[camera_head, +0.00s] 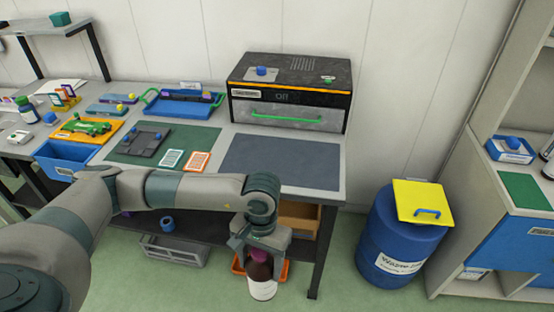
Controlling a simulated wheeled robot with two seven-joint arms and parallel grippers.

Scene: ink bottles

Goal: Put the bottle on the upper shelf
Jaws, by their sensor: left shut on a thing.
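My left gripper (259,255) reaches in front of the workbench, low at the picture's bottom middle. It is shut on a dark brown bottle with a white label (263,287) and a purplish top. The bottle hangs about upright, with an orange tray partly hidden behind it. A raised grey shelf (45,28) stands at the far upper left, above the bench, with a teal box (60,18) on it. The bench also has a dark lower shelf (195,226) under its top. My right gripper is out of view.
The workbench holds a black oven-like machine (290,90), a blue tray (184,104), a green mat (200,140) and a bare dark mat (282,160). A blue barrel (398,235) with a yellow lid stands right of the bench. A grey basket (174,251) sits low under it.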

